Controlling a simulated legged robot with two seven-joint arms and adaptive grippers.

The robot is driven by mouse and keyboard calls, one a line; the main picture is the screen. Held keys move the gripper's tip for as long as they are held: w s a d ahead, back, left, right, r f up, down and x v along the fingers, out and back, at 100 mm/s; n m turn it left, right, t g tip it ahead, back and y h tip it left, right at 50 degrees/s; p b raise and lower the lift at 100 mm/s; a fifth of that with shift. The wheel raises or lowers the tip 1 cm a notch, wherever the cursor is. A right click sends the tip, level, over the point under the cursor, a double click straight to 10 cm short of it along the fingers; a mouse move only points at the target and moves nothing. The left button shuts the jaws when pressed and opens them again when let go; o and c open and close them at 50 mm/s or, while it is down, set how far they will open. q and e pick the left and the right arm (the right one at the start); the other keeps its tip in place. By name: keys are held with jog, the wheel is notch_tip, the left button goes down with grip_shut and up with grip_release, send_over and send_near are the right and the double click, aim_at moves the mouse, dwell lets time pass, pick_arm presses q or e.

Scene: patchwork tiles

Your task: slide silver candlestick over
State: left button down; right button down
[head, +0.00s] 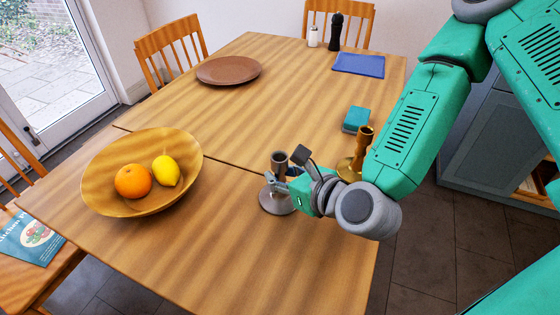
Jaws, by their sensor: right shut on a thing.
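The silver candlestick (279,162) stands upright on the wooden table, near its right side. Its round grey base (275,202) rests on the tabletop. My right gripper (279,177) reaches in from the right and is shut on the candlestick's stem, below the cup. The fingers and wrist hide part of the stem and base. A brass candlestick (364,140) stands behind my right wrist, with its lower part partly hidden. My left gripper is out of the picture.
A wooden bowl (100,190) with an orange (133,182) and a lemon (166,171) stands at left. A teal box (356,119), brown plate (228,70), blue cloth (358,63), pepper mill (335,32) and white shaker (313,37) are farther back. The table's middle and front are clear.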

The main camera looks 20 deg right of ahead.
jog(key=shift+s+a+p, duration=0.85)
jog(key=shift+s, duration=0.25)
jog(key=shift+s+a+p, duration=0.8)
jog(key=shift+s+a, duration=0.05)
jog(key=shift+s, duration=0.25)
jog(key=shift+s+a+p, duration=0.6)
jog(key=shift+s+a, duration=0.3)
jog(key=shift+s, duration=0.2)
jog(key=shift+s+a+p, duration=0.35)
jog(key=shift+s+a, duration=0.5)
jog(key=shift+s, duration=0.3)
jog(key=c, duration=1.4)
grip_release()
jog(key=shift+o, duration=0.2)
